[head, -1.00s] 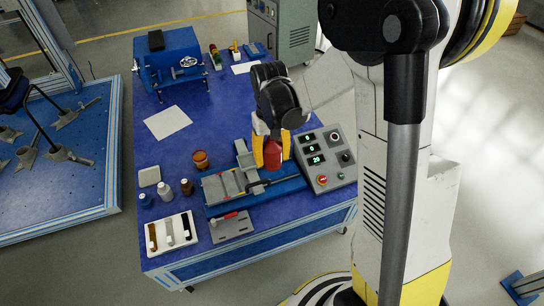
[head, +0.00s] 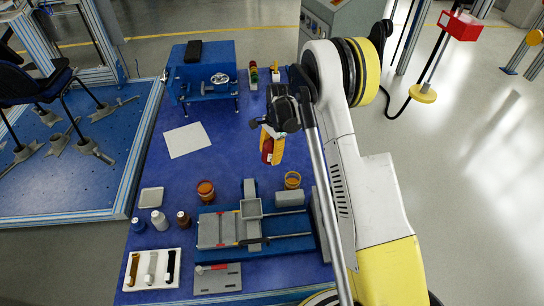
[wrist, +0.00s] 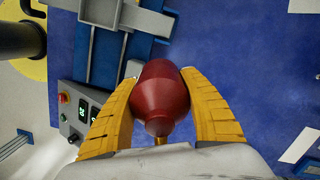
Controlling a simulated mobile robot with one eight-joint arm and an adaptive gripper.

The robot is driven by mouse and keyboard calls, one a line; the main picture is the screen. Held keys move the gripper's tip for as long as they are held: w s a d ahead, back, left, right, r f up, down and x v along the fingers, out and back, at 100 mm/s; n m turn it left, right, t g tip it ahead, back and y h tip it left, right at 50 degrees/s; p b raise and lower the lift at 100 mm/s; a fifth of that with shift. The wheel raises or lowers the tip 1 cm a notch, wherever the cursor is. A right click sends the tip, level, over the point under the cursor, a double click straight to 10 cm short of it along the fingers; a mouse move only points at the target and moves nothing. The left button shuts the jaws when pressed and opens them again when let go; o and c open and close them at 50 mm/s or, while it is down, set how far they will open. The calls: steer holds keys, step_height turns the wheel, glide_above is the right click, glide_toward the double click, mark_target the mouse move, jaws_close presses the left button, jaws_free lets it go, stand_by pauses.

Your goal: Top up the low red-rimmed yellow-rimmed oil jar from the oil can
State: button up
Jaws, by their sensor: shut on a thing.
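My gripper (head: 271,140) has yellow fingers shut on the red oil can (head: 267,150), held above the middle of the table. In the wrist view the red can (wrist: 160,95) sits between both yellow fingers of my gripper (wrist: 160,76). A yellow-rimmed jar (head: 292,181) stands behind the right part of the blue fixture, to the lower right of the can in the head view. A jar with an orange-red rim (head: 205,191) and dark amber contents stands to the left. The level in the yellow-rimmed jar is hard to read.
A blue fixture with grey blocks (head: 218,229) fills the table's front. A white tray (head: 151,270), small bottles (head: 160,220) and a blue machine (head: 204,80) stand around it. A white sheet (head: 187,140) lies flat. Blue tabletop around the sheet is clear.

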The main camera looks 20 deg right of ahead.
steer(key=w+d+f+m+b, duration=0.1)
steer(key=w+f+m, duration=0.1)
steer(key=f, duration=0.3)
steer(key=w+d+f+m, duration=0.1)
steer(key=w+f+m, duration=0.1)
steer(key=f+m, duration=0.2)
steer(key=w+d+f+m+t+b, duration=0.1)
steer(key=w+f+m, duration=0.1)
steer(key=f, duration=0.5)
steer(key=shift+w+m+b, duration=0.3)
steer(key=shift+m, duration=0.4)
steer(key=shift+a, duration=0.15)
steer(key=shift+w+a+f+t+y, duration=0.35)
steer(key=shift+f+t+y, duration=0.1)
steer(key=shift+f+t, duration=0.1)
steer(key=shift+w+a+f+t+y, duration=0.2)
steer(key=shift+a+f+t+y, duration=0.15)
steer(key=shift+f+t+y, duration=0.15)
steer(key=shift+w+a+t+y, duration=0.1)
steer(key=shift+w+t+y, duration=0.05)
steer(key=shift+t+y, duration=0.15)
steer(key=shift+w+a+r+t+y, duration=0.15)
steer(key=shift+a+t+y, duration=0.1)
steer(key=shift+y, duration=0.2)
steer(key=shift+w+a+r+t+y, duration=0.2)
steer(key=shift+r+t+y, duration=0.2)
steer(key=shift+r+y, duration=0.25)
steer(key=shift+w+a+r+t+y, duration=0.15)
steer(key=shift+r+t+y, duration=0.3)
steer(key=shift+r, duration=0.3)
